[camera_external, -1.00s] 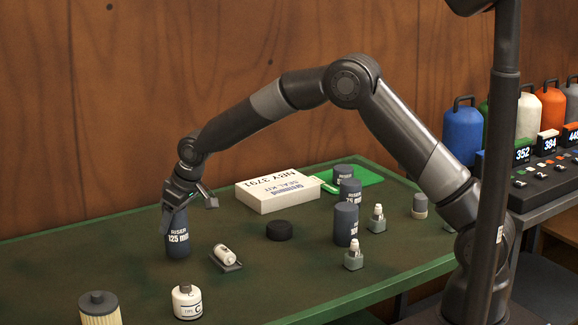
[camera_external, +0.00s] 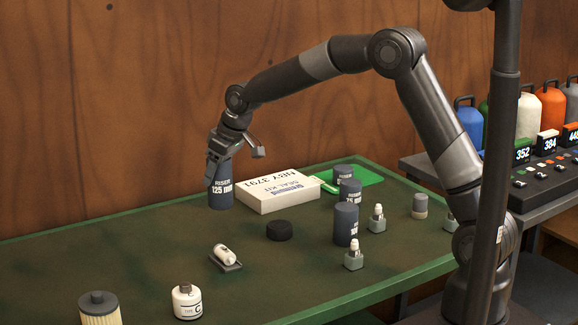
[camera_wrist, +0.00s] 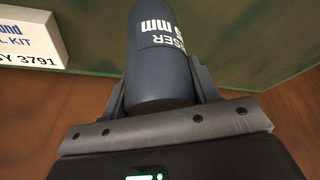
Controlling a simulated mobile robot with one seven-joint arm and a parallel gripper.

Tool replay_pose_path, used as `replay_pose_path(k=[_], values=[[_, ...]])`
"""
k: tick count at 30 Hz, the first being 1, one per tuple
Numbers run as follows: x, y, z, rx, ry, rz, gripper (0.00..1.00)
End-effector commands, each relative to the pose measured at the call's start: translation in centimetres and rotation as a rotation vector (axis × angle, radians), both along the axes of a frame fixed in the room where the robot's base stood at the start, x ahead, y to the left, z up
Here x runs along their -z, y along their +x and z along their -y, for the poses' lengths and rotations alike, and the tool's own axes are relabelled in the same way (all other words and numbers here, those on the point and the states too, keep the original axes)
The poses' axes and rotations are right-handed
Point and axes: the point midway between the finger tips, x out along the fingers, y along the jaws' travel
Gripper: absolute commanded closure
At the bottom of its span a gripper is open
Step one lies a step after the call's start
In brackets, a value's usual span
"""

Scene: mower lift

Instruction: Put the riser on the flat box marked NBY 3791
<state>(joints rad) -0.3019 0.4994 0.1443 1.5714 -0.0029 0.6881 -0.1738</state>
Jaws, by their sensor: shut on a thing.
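The riser (camera_external: 221,194), a dark blue-grey cylinder with white "RISER 125 mm" lettering, is upright in my gripper (camera_external: 217,170). My gripper is shut on its upper part. In the wrist view the riser (camera_wrist: 158,60) sits between the two fingers. One corner of this box (camera_wrist: 28,42) shows at upper left in the wrist view.

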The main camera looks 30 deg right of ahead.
Motion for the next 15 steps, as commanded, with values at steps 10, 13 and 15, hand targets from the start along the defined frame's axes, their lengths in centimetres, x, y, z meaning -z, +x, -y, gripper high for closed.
replay_pose_path(k=[10,13,15], values=[[-2.0,6.3,15.1,0.270,-0.001,0.002,0.80],[-2.7,7.5,20.2,0.358,-0.001,0.002,0.80],[-3.2,8.0,23.6,0.414,0.000,0.002,0.80]])
